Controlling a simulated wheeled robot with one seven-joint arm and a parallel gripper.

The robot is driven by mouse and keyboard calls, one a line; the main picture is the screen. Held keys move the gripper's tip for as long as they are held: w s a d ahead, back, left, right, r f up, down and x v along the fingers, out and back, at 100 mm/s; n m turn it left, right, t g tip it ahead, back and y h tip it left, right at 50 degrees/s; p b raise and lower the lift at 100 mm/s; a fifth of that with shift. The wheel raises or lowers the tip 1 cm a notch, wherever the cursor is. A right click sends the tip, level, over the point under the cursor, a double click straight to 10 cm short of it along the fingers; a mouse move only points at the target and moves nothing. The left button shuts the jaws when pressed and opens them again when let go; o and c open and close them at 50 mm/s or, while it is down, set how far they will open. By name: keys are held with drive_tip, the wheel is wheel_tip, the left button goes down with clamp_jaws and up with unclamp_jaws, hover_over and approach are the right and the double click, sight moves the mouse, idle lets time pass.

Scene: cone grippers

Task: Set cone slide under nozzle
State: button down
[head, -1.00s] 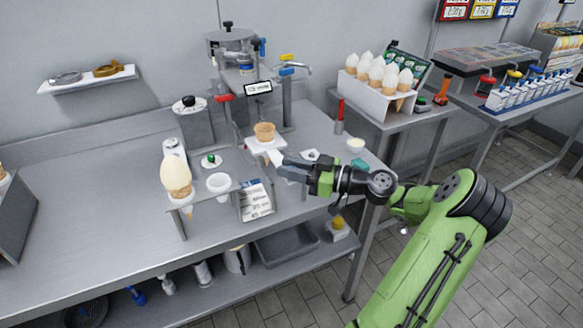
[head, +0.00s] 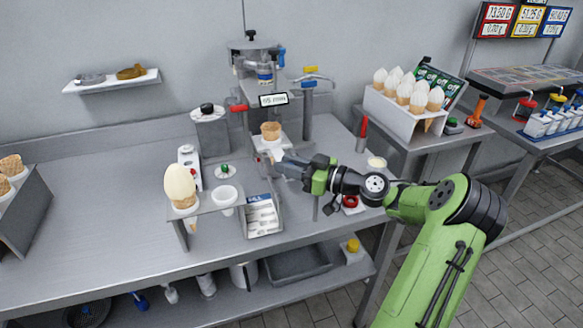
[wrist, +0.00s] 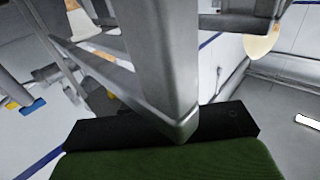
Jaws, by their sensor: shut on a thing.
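The cone slide (head: 268,148) is a small white plate carrying an empty tan waffle cone (head: 271,131), which stands upright. It is at the front of the ice cream machine (head: 250,55), below its small sign (head: 273,100). My gripper (head: 280,162) is shut on the slide's near right side. The nozzle cannot be told clearly; the sign and the machine's head hide the space above the cone. In the wrist view, a grey bar fills the middle above my gripper's dark base; the cone is not clear there.
A red bottle (head: 362,135) and a bowl (head: 376,163) are at the right.

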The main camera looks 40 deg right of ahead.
drive_tip(key=c, duration=1.1)
unclamp_jaws()
drive_tip(key=shift+s+r, duration=0.1)
drive_tip(key=shift+r, duration=0.15)
drive_tip(key=shift+o, duration=0.2)
drive_tip(key=shift+f, duration=0.1)
drive_tip(key=p+v, duration=0.2)
drive_tip(key=v, duration=1.3)
drive_tip(key=shift+s, duration=0.4)
drive_tip(key=shift+d, duration=0.1)
